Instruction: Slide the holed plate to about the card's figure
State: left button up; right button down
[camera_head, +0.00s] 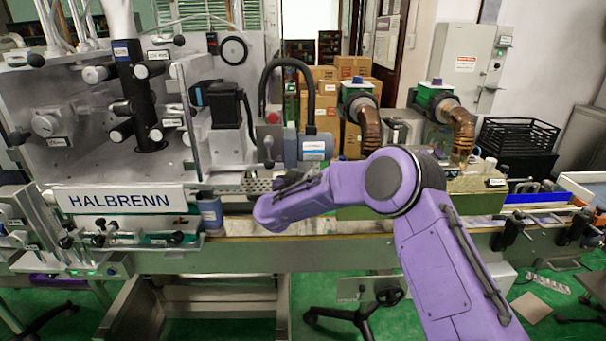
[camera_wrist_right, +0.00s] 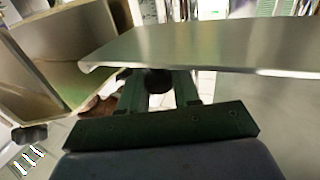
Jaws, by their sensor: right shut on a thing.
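The holed plate (camera_head: 257,185) is a small pale metal strip with rows of holes, left of my right forearm in the head view. My purple right arm covers the space beside it, so its far end and any scale are hidden. In the right wrist view, my right gripper (camera_wrist_right: 158,82) is shut on a dark round knob (camera_wrist_right: 157,80) between its two green fingers. A broad metal sheet (camera_wrist_right: 210,45) passes just above the fingers; I cannot tell whether it is the holed plate. No card figure is readable. My left gripper is not in view.
The HALBRENN machine panel (camera_head: 120,199) stands at the left. A grey-blue cylinder (camera_head: 305,150) and a dark hose (camera_head: 290,65) rise close behind my right arm. The conveyor rail (camera_head: 340,226) runs across the front, with black clamps (camera_head: 515,231) at the right.

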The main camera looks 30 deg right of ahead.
jog(key=shift+r, duration=0.35)
jog(key=c, duration=0.9)
grip_release()
jog(key=shift+f, duration=0.1)
jog(key=shift+s+a, duration=0.1)
jog(key=shift+a, duration=0.15)
jog(key=b+v, duration=0.2)
jog(key=v, duration=0.8)
jog(key=shift+b, duration=0.35)
